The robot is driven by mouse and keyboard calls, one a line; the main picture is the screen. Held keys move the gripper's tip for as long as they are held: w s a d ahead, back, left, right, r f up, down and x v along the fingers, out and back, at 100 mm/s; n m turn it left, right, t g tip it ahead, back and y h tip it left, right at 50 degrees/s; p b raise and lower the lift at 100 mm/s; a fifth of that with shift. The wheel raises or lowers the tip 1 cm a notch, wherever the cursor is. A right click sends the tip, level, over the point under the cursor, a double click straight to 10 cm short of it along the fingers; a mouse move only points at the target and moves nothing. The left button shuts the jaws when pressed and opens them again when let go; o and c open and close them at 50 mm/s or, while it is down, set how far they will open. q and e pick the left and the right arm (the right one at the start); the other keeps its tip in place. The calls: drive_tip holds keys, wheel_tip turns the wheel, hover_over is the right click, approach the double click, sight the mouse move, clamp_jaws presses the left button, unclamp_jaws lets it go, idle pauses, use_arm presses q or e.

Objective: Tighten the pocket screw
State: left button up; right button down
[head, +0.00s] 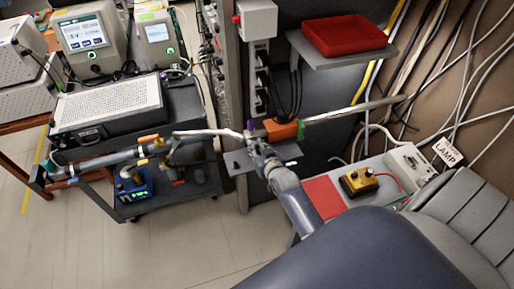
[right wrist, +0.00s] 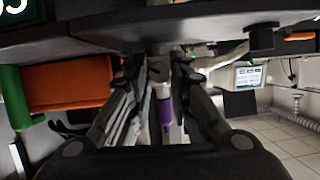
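My right arm reaches in from the lower right of the head view. Its grey gripper (head: 257,146) is at the pipe line beside the small grey shelf. In the right wrist view the two fingers (right wrist: 160,70) stand apart, with a small purple piece (right wrist: 164,112) between them and a gap on each side. The purple piece (head: 249,125) also shows just above the gripper in the head view. I cannot tell whether it is the pocket screw, and no screw can be made out clearly. My left gripper is not in view.
An orange block (head: 283,130) sits right of the gripper, close to it, and fills the left of the wrist view (right wrist: 68,84). The long pipe (head: 110,160) runs left over a dark cart (head: 130,205). A red tray (head: 345,35) is above. The floor at lower left is clear.

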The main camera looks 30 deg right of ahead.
drive_tip(key=shift+d, duration=0.1)
drive_tip(key=shift+m+y, duration=0.4)
drive_tip(key=shift+m, duration=0.1)
drive_tip(key=c, duration=1.4)
unclamp_jaws()
drive_tip(key=shift+c, duration=0.2)
drive_tip(key=v, duration=1.2)
